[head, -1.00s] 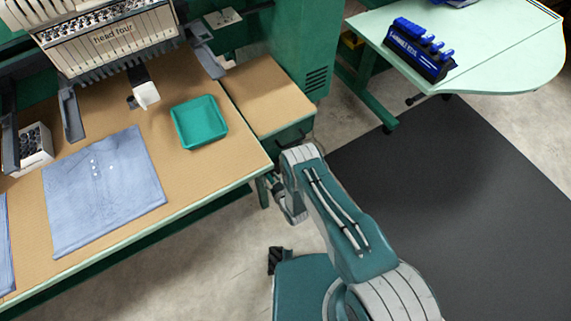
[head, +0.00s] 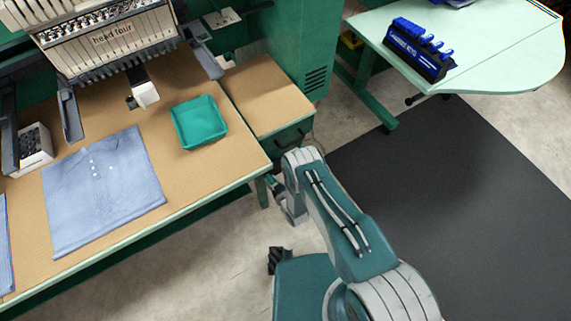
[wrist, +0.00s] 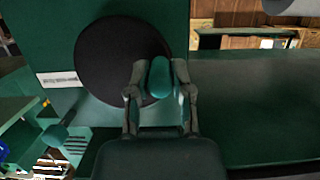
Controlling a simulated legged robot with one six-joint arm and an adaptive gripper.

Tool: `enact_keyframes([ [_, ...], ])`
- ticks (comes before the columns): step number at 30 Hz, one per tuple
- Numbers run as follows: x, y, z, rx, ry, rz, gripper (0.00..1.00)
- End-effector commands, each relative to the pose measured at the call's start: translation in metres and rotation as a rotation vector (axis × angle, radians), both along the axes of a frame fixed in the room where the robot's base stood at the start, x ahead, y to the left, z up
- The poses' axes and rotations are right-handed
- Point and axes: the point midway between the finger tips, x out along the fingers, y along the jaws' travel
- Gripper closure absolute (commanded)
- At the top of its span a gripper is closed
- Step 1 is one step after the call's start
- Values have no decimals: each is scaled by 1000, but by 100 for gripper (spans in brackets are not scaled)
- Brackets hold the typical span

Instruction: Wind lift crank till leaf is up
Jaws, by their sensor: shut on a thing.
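In the wrist view my gripper (wrist: 159,72) has its two fingers closed around the rounded teal crank knob (wrist: 160,80). Behind the knob is a large dark round disc (wrist: 105,55) on a green panel (wrist: 55,30) with a white label. The crank's arm is not clearly visible. In the head view my arm reaches down beside the right end of the sewing table, and the crank is hidden there. A tan leaf-like top (head: 262,95) adjoins the table's right end; I cannot tell whether it is the leaf or how it is supported.
The tan table (head: 200,175) holds a teal tray (head: 198,122) and folded blue cloth (head: 104,192) under the embroidery head (head: 105,40). A dark mat (head: 450,180) lies clear on the floor.

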Motion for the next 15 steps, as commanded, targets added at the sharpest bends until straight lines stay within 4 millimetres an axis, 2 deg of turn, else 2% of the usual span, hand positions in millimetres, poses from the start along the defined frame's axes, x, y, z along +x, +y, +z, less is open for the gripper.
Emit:
enact_keyframes([
  [4,4,-3,7,2,-4,-7,100],
  [11,13,-14,37,6,-9,-14,100],
  [15,15,-17,43,7,-10,-15,100],
])
